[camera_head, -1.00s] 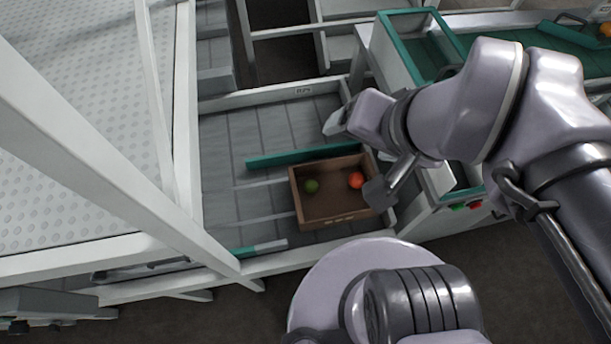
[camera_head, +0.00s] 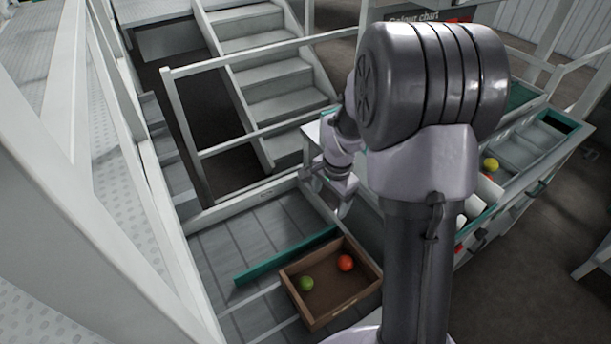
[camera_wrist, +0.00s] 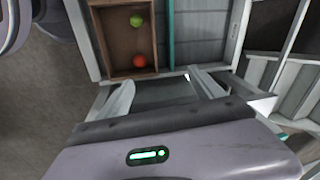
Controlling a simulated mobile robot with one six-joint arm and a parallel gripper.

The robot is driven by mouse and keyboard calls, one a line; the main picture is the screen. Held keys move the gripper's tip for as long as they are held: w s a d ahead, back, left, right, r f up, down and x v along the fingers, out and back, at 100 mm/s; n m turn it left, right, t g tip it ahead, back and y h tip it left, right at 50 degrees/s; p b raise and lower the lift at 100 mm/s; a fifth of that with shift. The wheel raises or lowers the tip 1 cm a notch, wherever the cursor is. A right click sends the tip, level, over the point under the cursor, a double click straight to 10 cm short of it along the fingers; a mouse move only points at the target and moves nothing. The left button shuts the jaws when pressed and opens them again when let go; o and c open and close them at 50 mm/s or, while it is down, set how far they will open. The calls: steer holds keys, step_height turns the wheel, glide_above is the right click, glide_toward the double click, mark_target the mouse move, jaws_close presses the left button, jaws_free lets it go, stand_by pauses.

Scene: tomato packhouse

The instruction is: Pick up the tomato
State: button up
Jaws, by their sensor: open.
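A red tomato (camera_head: 345,262) and a green tomato (camera_head: 306,284) lie apart inside a brown open box (camera_head: 318,322) on the grey slatted conveyor. In the wrist view the red tomato (camera_wrist: 139,61) is nearer my gripper than the green tomato (camera_wrist: 136,21), and the box wall (camera_wrist: 99,42) shows around them. My gripper (camera_head: 328,203) is open and empty, above and beyond the far side of the box in the head view. In the wrist view its two fingers (camera_wrist: 165,92) are spread apart with nothing between them.
A teal rail (camera_head: 285,256) runs along the box's far side. A sorting bench (camera_head: 535,150) with trays and a yellow fruit (camera_head: 491,165) stands at the right. White railings (camera_head: 255,132) and steps (camera_head: 255,65) are behind. The conveyor left of the rail (camera_head: 235,245) is clear.

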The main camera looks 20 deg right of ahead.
steer(key=d+f+m+g, duration=0.1)
steer(key=d+f+m, duration=0.35)
steer(key=f, duration=0.85)
steer(key=g, duration=0.1)
glide_above(346, 260)
step_height(346, 260, down, 6)
steer(key=f+b, duration=0.1)
steer(key=f, duration=0.5)
steer(key=f+b, duration=0.2)
steer(key=f, duration=0.4)
steer(key=shift+w+a, duration=0.15)
steer(key=shift+w, duration=0.05)
step_height(346, 260, down, 6)
steer(key=b, duration=0.3)
steer(key=shift+s, duration=0.1)
steer(key=shift+r, duration=0.2)
steer(key=c, duration=1)
